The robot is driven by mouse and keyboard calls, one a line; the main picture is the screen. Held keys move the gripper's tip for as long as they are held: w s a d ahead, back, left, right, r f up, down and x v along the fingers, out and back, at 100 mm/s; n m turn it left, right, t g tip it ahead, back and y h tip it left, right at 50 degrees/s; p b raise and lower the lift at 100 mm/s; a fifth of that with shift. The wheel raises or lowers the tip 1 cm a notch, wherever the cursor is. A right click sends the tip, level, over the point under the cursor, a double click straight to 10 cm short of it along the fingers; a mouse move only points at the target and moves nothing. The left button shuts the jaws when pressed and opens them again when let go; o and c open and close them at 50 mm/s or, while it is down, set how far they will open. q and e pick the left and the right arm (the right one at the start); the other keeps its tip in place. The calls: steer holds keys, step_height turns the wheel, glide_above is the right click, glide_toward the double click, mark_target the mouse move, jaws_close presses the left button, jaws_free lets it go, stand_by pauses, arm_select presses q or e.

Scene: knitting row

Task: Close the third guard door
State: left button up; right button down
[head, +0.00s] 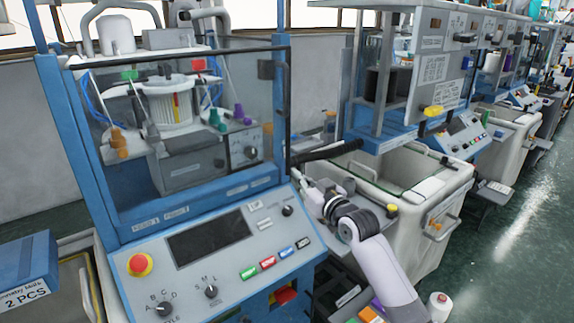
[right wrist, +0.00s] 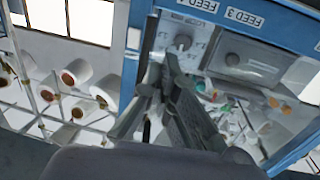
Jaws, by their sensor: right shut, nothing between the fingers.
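The nearest knitting machine has a clear guard door (head: 244,82) with a dark top rail and a dark upright handle (head: 287,100) at its right edge. The door spans the front of the blue frame and looks closed or nearly so; I cannot tell if a small gap is left. No number on it is readable. My right gripper (head: 298,158) is just right of the machine's lower right corner, below the handle, seemingly apart from it. In the right wrist view its dark fingers (right wrist: 162,62) are shut and empty before the blue frame. My left gripper is out of view.
A control panel (head: 215,243) with a red stop button (head: 139,264) slopes below the door. A pale bin (head: 405,185) stands right of my arm. More machines line the row behind. The green aisle floor (head: 515,235) is mostly free.

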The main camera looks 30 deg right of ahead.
mark_target(282, 165)
steer(key=w+p, duration=0.1)
steer(key=w, duration=0.5)
steer(key=shift+w+d+p, duration=0.1)
steer(key=shift+w+p, duration=0.15)
steer(key=shift+p, duration=0.1)
